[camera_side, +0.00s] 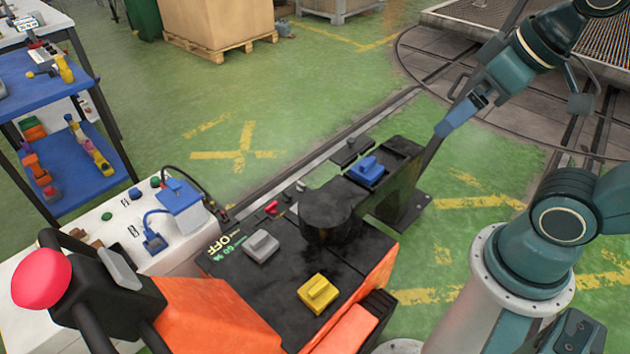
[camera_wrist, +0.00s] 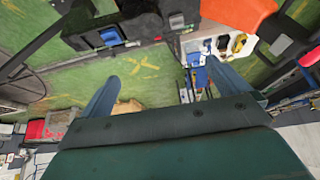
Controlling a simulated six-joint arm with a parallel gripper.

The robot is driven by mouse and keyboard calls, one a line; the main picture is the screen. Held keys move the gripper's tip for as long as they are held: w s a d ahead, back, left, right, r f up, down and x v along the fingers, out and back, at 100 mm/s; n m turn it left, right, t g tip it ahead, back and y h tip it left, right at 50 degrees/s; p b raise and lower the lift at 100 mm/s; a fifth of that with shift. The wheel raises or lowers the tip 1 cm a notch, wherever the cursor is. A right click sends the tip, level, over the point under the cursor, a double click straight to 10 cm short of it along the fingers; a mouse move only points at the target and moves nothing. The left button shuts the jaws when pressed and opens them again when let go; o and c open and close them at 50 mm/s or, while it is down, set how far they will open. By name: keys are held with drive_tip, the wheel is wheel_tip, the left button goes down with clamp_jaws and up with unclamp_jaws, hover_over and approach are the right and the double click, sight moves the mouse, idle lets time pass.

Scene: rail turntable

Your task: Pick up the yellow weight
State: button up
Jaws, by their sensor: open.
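The yellow weight (camera_side: 318,293) is a small block with a raised grip. It sits on the dark top of the orange-sided machine (camera_side: 230,312), near its front right edge, in the side view. A grey weight (camera_side: 261,246) lies to its upper left, and a blue weight (camera_side: 367,170) sits farther back on a dark block. My gripper (camera_side: 441,130) is above and right of the blue weight, well away from the yellow one. Its two blue fingers are spread and empty in the wrist view (camera_wrist: 168,85). I cannot make out the yellow weight clearly in the wrist view.
A red knob (camera_side: 41,278) on a dark lever stands at the front left. A white control box (camera_side: 130,228) with a blue device adjoins the machine. A blue shelf (camera_side: 68,165) is at left. A round post top (camera_side: 328,207) rises between the yellow and blue weights.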

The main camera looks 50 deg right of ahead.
idle(0.4)
drive_tip(key=m+g, duration=0.6)
drive_tip(key=m, duration=1.3)
hover_over(318, 287)
wheel_tip(318, 287, down, 50)
drive_tip(key=shift+f, duration=4.3)
